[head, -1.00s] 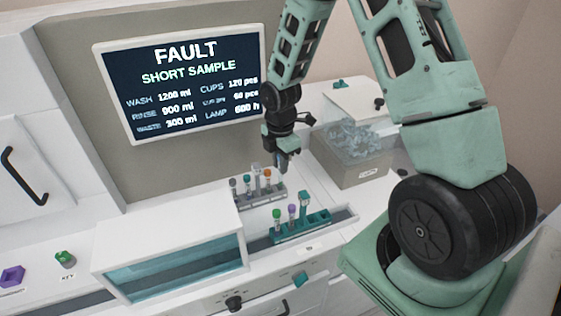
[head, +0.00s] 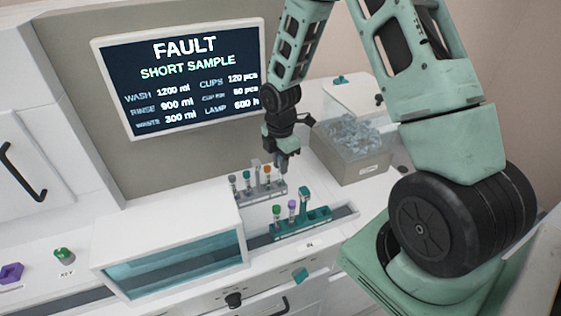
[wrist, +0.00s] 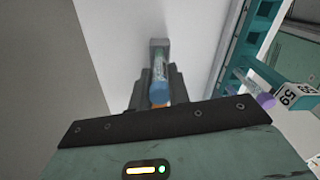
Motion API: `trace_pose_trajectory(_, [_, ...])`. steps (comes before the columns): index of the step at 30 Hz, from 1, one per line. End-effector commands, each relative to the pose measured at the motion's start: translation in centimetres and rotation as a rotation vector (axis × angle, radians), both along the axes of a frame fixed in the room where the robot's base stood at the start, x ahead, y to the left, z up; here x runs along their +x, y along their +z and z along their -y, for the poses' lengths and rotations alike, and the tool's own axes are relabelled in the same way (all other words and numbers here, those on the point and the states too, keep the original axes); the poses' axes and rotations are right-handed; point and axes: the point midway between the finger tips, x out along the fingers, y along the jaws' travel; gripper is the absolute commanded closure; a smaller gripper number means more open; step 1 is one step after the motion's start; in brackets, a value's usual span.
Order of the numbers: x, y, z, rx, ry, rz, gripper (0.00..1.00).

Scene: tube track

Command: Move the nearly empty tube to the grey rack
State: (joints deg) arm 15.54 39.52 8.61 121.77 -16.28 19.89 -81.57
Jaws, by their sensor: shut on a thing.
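My gripper (head: 282,168) points down at the right end of the grey rack (head: 276,190). The grey rack holds several tubes, one with an orange cap (head: 267,169) close left of my fingers. The teal rack (head: 288,234) in front holds a green-capped tube (head: 277,210) and a purple-capped tube (head: 292,205).
A screen (head: 185,75) reads FAULT, SHORT SAMPLE. A bin of clear pieces (head: 352,165) stands right of my gripper. A white, glass-fronted housing (head: 170,245) stands left of the racks.

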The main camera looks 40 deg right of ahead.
Motion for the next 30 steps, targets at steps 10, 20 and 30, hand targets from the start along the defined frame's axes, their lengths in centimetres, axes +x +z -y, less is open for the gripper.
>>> trace_pose_trajectory(10, [0.0, -0.1, 0.0, 0.0, 0.0, 0.0, 0.95])
trace_pose_trajectory(20, [0.0, -1.0, 0.0, 0.0, -0.002, 0.0, 0.95])
trace_pose_trajectory(30, [0.0, -1.2, 0.0, 0.0, -0.001, 0.0, 0.95])
